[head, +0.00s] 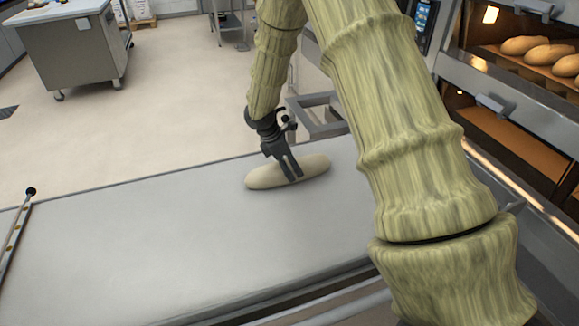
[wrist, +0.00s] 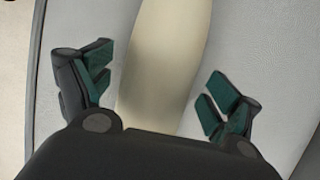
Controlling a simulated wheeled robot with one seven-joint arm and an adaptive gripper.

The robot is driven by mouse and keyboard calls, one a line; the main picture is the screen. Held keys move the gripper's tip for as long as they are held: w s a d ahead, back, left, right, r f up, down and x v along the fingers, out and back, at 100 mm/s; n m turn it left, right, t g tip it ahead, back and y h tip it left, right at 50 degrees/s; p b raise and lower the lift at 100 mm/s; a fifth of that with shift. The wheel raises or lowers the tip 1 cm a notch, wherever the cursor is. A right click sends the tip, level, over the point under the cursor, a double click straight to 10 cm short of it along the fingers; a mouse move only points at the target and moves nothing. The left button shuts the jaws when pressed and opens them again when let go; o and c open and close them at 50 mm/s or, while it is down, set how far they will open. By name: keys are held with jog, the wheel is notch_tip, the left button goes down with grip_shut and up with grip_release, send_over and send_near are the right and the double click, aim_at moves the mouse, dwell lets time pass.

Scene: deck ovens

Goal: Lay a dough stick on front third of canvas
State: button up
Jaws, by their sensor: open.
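A pale dough stick (head: 262,178) lies on the grey canvas (head: 150,240), near the canvas's far edge and toward its right side in the head view. My gripper (head: 291,170) is over the middle of the dough stick, pointing down. In the wrist view the dough stick (wrist: 165,65) runs between the two open fingers (wrist: 160,95), with a gap on each side. The fingers have dark green pads. I cannot tell how far the fingertips are above the canvas.
Ovens with several loaves (head: 540,50) stand at the right. A metal rail with a dark knob (head: 18,230) is at the canvas's left. A steel cabinet (head: 75,45) stands at the back left. Most of the canvas left of the dough is bare.

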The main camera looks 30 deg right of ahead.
jog(key=v, duration=1.1)
jog(key=shift+w+a+r, duration=0.1)
jog(key=shift+a+r, duration=0.15)
jog(key=shift+r, duration=0.05)
